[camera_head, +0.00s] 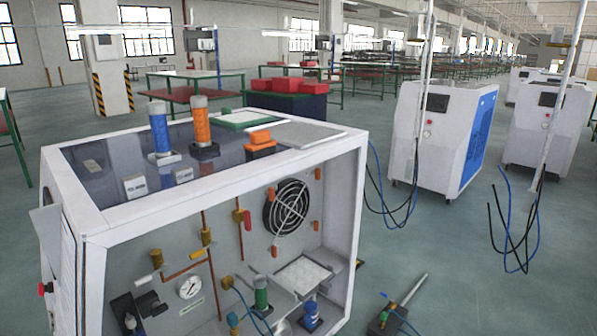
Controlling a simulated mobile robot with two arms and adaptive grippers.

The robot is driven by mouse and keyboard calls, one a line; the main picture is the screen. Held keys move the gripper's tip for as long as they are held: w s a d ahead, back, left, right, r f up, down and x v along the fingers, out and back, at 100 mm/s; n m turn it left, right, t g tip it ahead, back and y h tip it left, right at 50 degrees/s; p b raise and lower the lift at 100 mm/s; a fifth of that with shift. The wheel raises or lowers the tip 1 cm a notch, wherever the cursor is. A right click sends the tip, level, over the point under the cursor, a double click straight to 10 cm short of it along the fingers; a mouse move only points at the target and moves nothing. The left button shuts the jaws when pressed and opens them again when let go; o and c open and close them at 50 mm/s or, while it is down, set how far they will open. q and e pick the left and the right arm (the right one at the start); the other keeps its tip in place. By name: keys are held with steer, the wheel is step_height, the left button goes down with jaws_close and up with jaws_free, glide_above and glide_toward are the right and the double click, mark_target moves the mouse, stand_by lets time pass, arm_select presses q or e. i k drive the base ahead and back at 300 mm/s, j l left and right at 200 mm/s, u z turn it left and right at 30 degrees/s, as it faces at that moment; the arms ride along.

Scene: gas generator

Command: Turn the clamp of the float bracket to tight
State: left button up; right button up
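The gas generator is a white open-front cabinet (225,175) at the left and centre. Inside it, a fan with a dark grille (290,207), a round white gauge (190,287), copper pipes (188,268) and brass fittings (206,237) sit on the grey back panel. Dark bracket-like parts (150,303) are at its lower left. I cannot tell which part is the float bracket, or how its clamp is turned. A green cylinder (261,292) and a blue one (311,310) stand low inside. Neither of my grippers is in view.
Blue (160,133) and orange (202,122) cylinders stand on the cabinet's top. A tool-like object with a long rod (405,300) lies on the floor to the right. White machines (445,140) with hanging hoses stand behind, with open floor between.

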mark_target(158, 308)
steer(key=j+u, duration=0.1)
steer(key=u, duration=0.65)
steer(key=i+j+u, duration=0.1)
steer(key=u, duration=0.3)
